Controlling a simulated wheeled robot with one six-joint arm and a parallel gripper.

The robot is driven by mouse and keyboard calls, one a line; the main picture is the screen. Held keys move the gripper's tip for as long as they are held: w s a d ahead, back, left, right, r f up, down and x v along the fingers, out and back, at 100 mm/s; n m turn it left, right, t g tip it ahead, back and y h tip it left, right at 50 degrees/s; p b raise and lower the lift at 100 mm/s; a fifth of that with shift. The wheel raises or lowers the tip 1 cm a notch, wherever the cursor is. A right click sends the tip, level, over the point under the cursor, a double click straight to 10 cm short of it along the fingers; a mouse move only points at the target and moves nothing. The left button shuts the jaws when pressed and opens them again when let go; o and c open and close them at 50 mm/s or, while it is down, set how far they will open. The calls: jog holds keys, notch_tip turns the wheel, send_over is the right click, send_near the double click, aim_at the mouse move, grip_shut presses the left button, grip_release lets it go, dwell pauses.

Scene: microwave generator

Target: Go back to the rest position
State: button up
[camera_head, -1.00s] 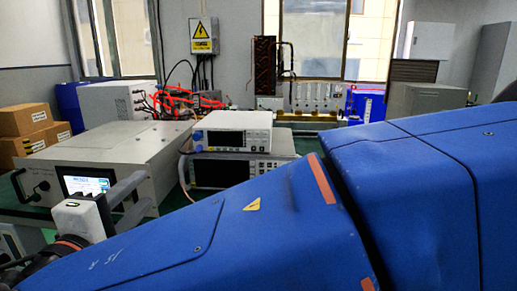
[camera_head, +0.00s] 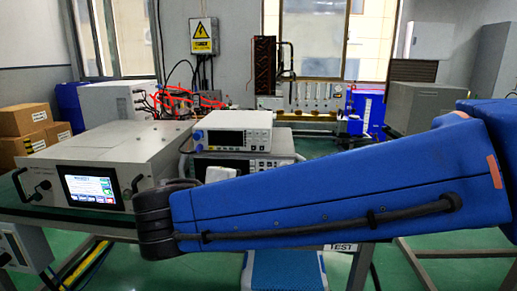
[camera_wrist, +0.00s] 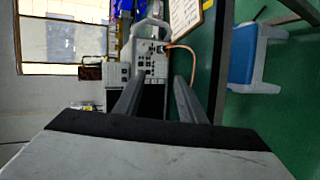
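My blue arm (camera_head: 330,197) stretches across the right half of the head view, from the right edge to a black joint at the left, in front of the bench. My gripper (camera_wrist: 159,76) shows in the wrist view as two grey fingers standing apart, with nothing between them. In the head view the fingers are hidden behind the arm. The generator box (camera_head: 112,152) with a lit touchscreen (camera_head: 90,188) stands on the bench left of the arm's black joint.
A white bench meter (camera_head: 232,133) sits on a larger instrument (camera_head: 240,165), partly behind the arm. Cardboard boxes (camera_head: 25,120) are at the left. A blue stool (camera_head: 285,272) is below the bench; it also shows in the wrist view (camera_wrist: 243,55). Green floor is open at the lower right.

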jog(key=s+d+f+m+g, duration=0.1)
jog(key=d+f+m+g, duration=0.2)
jog(key=d, duration=0.7)
jog(key=s+d+f+m+g, duration=0.1)
jog(key=d+f+m+g, duration=0.3)
jog(key=d, duration=0.7)
jog(key=s+d+f+m+y, duration=0.5)
jog(key=s+d+f, duration=0.5)
jog(key=s, duration=0.3)
jog(key=shift+s+d+m+g+y, duration=0.2)
jog(key=shift+m+g+y, duration=0.15)
jog(key=shift+m, duration=0.45)
